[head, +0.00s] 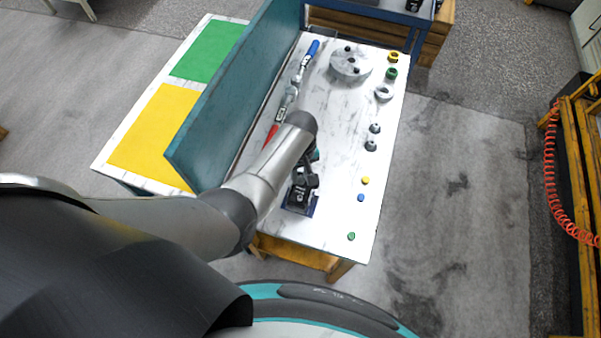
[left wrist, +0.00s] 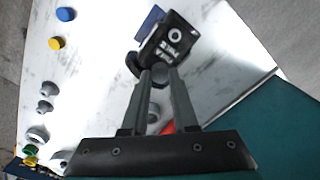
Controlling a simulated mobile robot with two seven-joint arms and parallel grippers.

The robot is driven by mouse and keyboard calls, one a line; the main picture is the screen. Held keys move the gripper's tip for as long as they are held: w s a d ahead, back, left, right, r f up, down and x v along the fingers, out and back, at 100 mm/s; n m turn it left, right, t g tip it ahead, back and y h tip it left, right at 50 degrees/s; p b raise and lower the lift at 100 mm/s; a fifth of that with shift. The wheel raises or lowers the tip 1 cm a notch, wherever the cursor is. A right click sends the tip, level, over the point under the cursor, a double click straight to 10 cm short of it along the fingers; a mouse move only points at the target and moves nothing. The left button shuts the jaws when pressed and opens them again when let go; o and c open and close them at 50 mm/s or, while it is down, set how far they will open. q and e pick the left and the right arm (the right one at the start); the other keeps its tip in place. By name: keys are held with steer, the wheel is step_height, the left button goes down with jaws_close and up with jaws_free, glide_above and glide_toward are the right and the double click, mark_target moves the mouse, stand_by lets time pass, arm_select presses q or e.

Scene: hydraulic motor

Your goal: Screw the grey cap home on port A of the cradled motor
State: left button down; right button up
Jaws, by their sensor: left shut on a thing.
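The motor (head: 299,197) is a dark block with white markings, sitting in a blue cradle at the near part of the bench. In the left wrist view the motor (left wrist: 172,40) is just beyond my fingertips. My left gripper (left wrist: 160,74) is shut on a small grey piece at the motor's near end, which appears to be the grey cap; the fingers hide most of it. In the head view my left arm partly covers the gripper (head: 308,165) and the motor. Port A and how the cap sits on it are hidden. My right gripper is not in view.
Two grey caps (head: 371,146), a grey ring (head: 383,92), and yellow, blue and green plugs (head: 365,181) line the bench's right side.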

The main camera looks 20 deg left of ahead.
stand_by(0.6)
arm_select(q)
steer(key=m, duration=0.5)
steer(key=shift+f, duration=0.1)
steer(key=shift+m, duration=0.4)
steer(key=m, duration=0.4)
steer(key=shift+m, duration=0.3)
steer(key=shift+s, duration=0.1)
steer(key=c, duration=0.9)
jaws_free()
